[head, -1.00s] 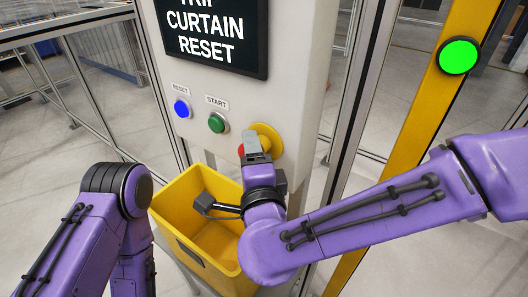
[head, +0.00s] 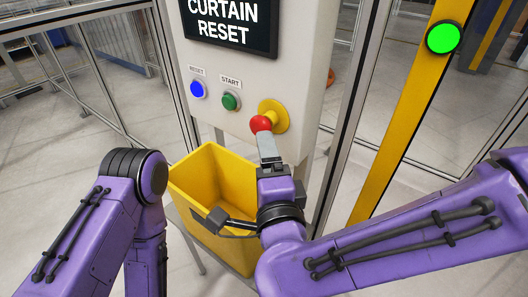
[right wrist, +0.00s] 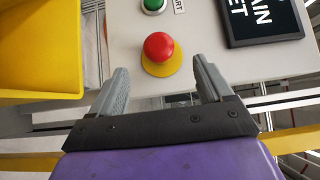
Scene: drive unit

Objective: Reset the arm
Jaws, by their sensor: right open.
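My right gripper (head: 268,150) is in front of the control panel, just below the red emergency-stop button (head: 261,123) on its yellow base. In the right wrist view, the right gripper (right wrist: 160,85) is open and empty. The red button (right wrist: 158,47) shows beyond the fingertips, between them and apart from them. On the panel are a lit blue reset button (head: 198,89) and a green start button (head: 231,101). My left arm is folded at the left of the head view, and its gripper is out of frame.
A yellow bin (head: 192,178) stands below the panel, close beside my right gripper. A black sign (head: 232,25) reads "CURTAIN RESET". A yellow post (head: 405,105) with a lit green lamp (head: 443,37) stands at the right. Fence frames surround the panel.

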